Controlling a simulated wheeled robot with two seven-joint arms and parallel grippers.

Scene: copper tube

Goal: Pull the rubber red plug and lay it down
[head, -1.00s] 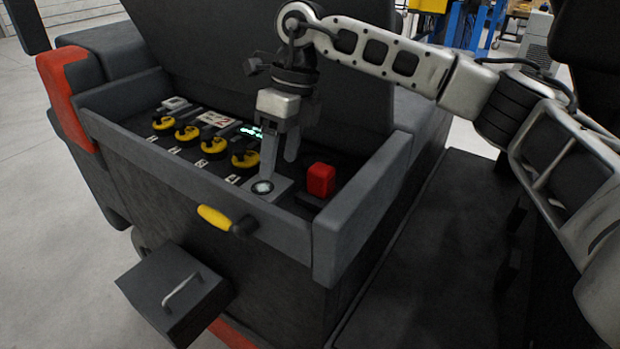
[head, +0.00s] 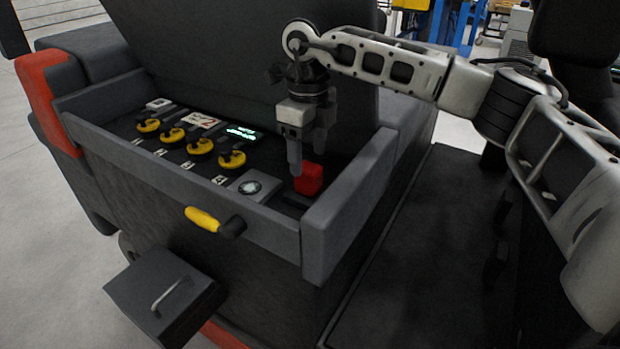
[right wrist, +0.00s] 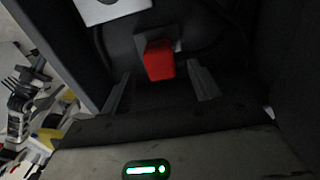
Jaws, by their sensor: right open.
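The red plug (head: 309,179) stands in the right end of the grey machine's open compartment (head: 205,185). In the right wrist view the red plug (right wrist: 159,60) shows beyond and between the two fingertips, on a grey base. My right gripper (head: 307,165) points down over the plug, with its fingers apart and nothing held. In the right wrist view the open fingers of my right gripper (right wrist: 160,88) lie to either side of the plug's near end. I cannot tell whether either finger touches it. My left gripper is not in view.
Several yellow knobs (head: 200,146) and a lit green display (head: 242,132) sit left of the plug. A square plate with a round button (head: 250,187) lies close by. The compartment's right wall (head: 345,205) and raised lid (head: 250,60) bound the space. A yellow handle (head: 203,219) sticks out in front.

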